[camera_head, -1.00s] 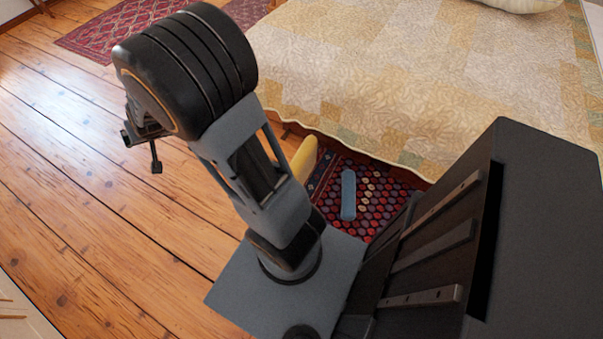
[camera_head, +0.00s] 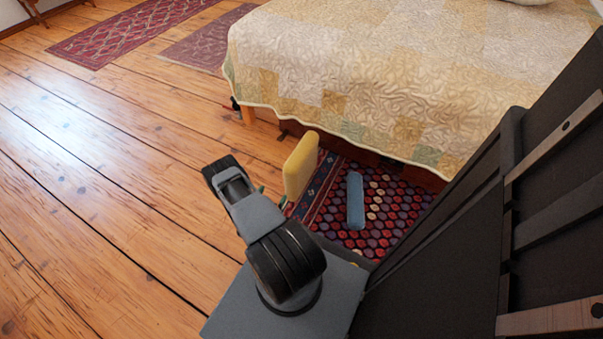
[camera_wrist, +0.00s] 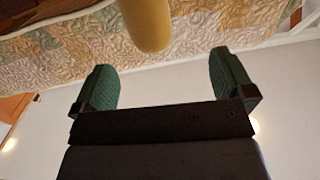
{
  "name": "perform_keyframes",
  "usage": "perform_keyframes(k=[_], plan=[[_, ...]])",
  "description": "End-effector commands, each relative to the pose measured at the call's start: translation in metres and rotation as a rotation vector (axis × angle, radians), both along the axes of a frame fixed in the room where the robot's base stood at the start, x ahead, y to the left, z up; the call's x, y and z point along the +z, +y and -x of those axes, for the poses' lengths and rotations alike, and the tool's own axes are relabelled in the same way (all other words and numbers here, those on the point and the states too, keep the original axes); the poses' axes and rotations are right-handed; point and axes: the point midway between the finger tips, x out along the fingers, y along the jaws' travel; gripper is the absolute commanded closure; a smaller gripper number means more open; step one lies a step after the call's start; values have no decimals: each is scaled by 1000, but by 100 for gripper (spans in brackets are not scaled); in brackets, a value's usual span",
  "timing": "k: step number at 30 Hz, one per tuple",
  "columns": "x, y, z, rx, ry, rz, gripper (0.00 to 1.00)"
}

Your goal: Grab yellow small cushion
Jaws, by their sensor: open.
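The yellow small cushion (camera_head: 300,166) stands upright on edge beside the bed, at the left edge of a patterned rug. It also shows in the wrist view (camera_wrist: 148,22) at the top middle, ahead of the fingers and lined up with the gap between them. My gripper (camera_wrist: 164,80) is open, with its two green-padded fingers apart and nothing between them. In the head view, only small green bits of it show close to the cushion's left side and lower edge; my arm hides the rest.
A bed with a quilted patchwork cover (camera_head: 400,75) stands behind the cushion. A blue bolster (camera_head: 355,200) lies on the patterned rug (camera_head: 385,215) to the right. Red rugs (camera_head: 120,35) lie at the back left. The wooden floor (camera_head: 90,200) on the left is clear.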

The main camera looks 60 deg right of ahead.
Motion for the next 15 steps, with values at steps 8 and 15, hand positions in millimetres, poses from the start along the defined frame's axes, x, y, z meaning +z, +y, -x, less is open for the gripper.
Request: perform_keyframes(k=[8, 15], plan=[[-15, -29, 19, -30, 19, 46, 0], [-14, -66, 17, -27, 20, 44, 0]])
